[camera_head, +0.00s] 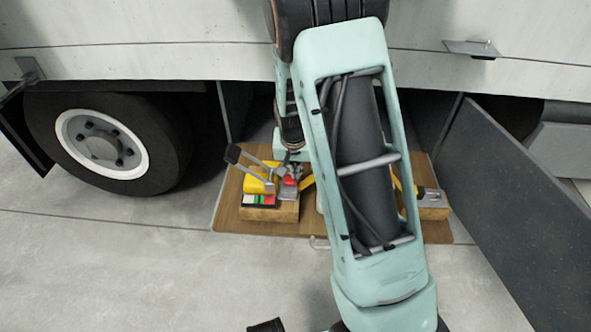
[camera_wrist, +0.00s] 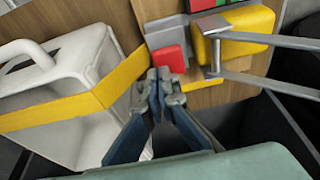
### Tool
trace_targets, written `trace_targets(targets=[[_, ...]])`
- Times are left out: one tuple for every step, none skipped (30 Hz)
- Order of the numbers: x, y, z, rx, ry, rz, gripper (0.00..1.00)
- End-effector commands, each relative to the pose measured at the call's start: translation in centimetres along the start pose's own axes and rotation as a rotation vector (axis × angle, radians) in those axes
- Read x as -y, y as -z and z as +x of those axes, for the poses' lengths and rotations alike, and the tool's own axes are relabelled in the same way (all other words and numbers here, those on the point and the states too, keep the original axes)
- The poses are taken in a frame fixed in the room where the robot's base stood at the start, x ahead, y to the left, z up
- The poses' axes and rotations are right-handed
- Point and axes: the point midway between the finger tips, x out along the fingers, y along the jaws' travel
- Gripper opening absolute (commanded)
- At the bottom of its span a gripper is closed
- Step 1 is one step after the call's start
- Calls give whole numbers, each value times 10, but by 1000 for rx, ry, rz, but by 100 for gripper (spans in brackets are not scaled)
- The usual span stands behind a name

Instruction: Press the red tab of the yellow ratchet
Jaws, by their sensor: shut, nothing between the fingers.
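The yellow ratchet (camera_head: 257,184) sits on a wooden block on the wooden board, left of my arm. Its grey metal lever sticks up to the left. Its red tab (camera_head: 290,181) is at its right side. In the wrist view the tab (camera_wrist: 170,58) is a small red block left of the yellow ratchet body (camera_wrist: 246,32). My gripper (camera_wrist: 160,76) is shut and empty, its tips at the lower edge of the red tab. I cannot tell whether they touch it. In the head view my arm hides part of this area.
A yellow strap (camera_wrist: 60,107) runs from the tab side across a white case (camera_wrist: 88,72) with a handle. The wooden board (camera_head: 232,213) lies under a truck, with a wheel (camera_head: 103,145) at left and a dark panel (camera_head: 520,205) at right.

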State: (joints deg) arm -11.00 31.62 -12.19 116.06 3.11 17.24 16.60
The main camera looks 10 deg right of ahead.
Motion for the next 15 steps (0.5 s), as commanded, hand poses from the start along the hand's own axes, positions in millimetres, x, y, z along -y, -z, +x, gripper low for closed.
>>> trace_targets(targets=[[-1,-4,10,4,-2,0,0],[-1,-5,13,4,-2,0,0],[-1,-5,15,3,-1,0,0],[0,-5,15,2,-1,0,0],[0,-5,14,2,-1,0,0],[0,-5,14,2,-1,0,0],[0,-5,14,2,-1,0,0],[0,-5,14,2,-1,0,0],[0,-5,14,3,-1,0,0],[0,-5,14,3,-1,0,0],[0,-5,14,3,-1,0,0],[0,-5,13,3,-1,0,0],[0,-5,13,3,-1,0,0],[0,-4,12,3,-1,0,0],[-1,-3,9,3,-1,0,0]])
